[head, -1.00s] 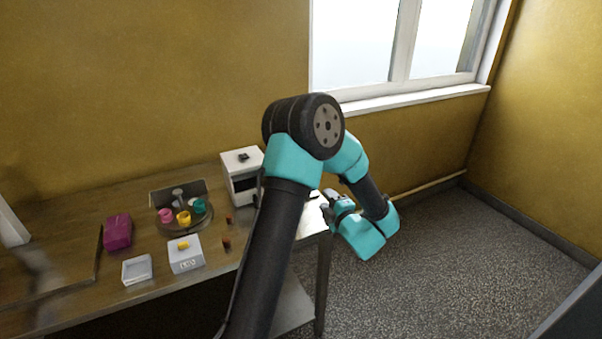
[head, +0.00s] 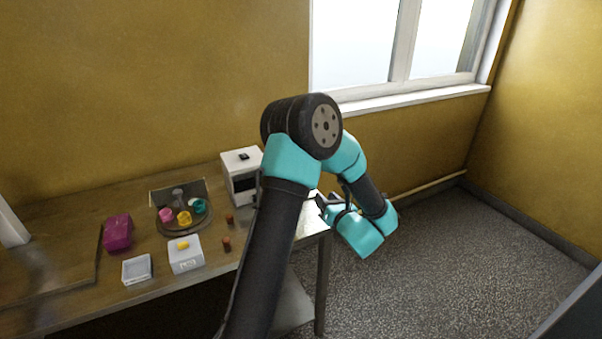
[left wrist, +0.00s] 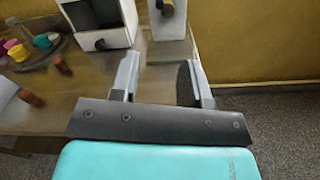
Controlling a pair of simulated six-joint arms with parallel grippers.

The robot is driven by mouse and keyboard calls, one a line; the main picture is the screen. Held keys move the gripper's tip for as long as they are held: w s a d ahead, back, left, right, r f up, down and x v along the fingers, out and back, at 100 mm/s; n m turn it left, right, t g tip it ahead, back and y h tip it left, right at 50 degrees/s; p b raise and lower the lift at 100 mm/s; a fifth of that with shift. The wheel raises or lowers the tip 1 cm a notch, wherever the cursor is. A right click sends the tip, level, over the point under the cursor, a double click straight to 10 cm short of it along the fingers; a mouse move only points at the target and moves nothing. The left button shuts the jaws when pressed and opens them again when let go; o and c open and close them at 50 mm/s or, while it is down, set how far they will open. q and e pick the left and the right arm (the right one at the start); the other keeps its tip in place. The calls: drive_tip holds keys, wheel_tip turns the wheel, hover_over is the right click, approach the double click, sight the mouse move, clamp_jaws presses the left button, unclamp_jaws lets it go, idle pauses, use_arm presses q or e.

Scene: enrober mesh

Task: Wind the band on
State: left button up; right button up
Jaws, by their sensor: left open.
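My left gripper (head: 324,202) is at the right end of the bench, open and empty. In the left wrist view its two fingers (left wrist: 160,82) stand apart, with bench top and floor between and beyond them. A white box-shaped machine (head: 242,177) with a dark front opening stands at the back of the bench; it also shows in the left wrist view (left wrist: 105,38). Right of it in that view is a pale block with a dark round knob (left wrist: 167,9), ahead of the fingers and apart from them. I cannot make out a band. My right gripper is not in view.
Open floor lies to the right.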

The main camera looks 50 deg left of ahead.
use_arm(q)
drive_tip(key=shift+a, duration=0.1)
idle(0.3)
drive_tip(key=x, duration=1.7)
drive_tip(key=shift+a+f, duration=0.1)
drive_tip(key=shift+a, duration=0.05)
clamp_jaws()
